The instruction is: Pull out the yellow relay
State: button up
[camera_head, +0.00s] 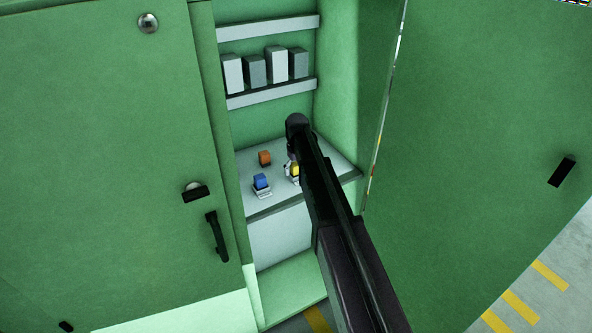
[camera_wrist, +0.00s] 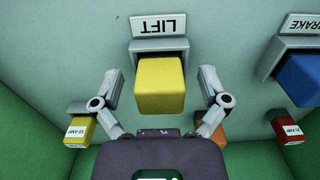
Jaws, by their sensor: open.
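The yellow relay (camera_wrist: 160,86) sits in a grey socket under an upside-down LIFT label (camera_wrist: 160,24) in the wrist view. My gripper (camera_wrist: 161,80) is open, with one finger on each side of the relay. A gap shows between each finger and the relay's sides, so nothing is held. In the head view the yellow relay (camera_head: 295,170) shows only in part on the cabinet's shelf panel, beside my dark arm. My gripper there is mostly hidden by the arm.
A blue relay (camera_wrist: 301,78) under a BRAKE label stands to the right. An orange block (camera_wrist: 211,134) lies partly behind the right finger. Small yellow (camera_wrist: 79,130) and red (camera_wrist: 288,130) fuses flank it. The open green cabinet door (camera_head: 480,150) stands right of my arm.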

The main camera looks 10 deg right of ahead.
jog(key=c, duration=1.2)
jog(key=shift+c, duration=0.2)
jog(key=shift+r, duration=0.2)
jog(key=shift+r+p, duration=0.6)
jog(key=shift+p, duration=0.25)
jog(key=shift+r, duration=0.25)
jog(key=shift+r+p, duration=1.05)
jog(key=shift+p, duration=0.2)
jog(key=shift+r, duration=0.2)
